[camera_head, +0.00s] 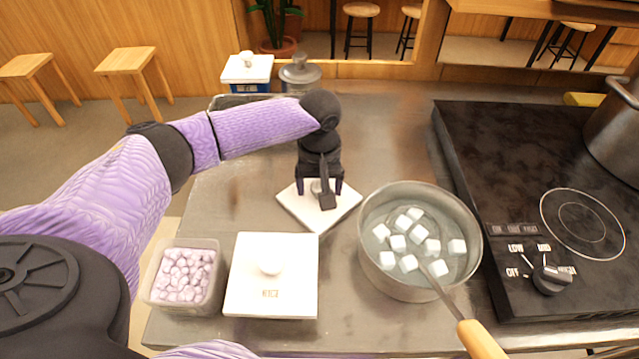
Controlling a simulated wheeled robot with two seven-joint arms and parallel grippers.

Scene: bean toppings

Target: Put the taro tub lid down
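My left gripper (320,190) points down over a white square lid (335,218) in the middle of the counter. Its two fingers stand wide apart on either side of the lid's knob, which is partly hidden by a dark part of the gripper. The lid is turned at an angle and appears to lie flat on the counter. The open taro tub (150,285), full of pale purple cubes, stands at the front left. My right gripper is not in view.
A white lid with a knob and printed lettering (243,297) is beside the taro tub. A pot (474,235) with white cubes and a wooden-handled ladle (478,338) stands to the right. A black cooktop (480,150) is farther right. A blue-and-white tub (235,72) and grey canister (300,75) stand behind.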

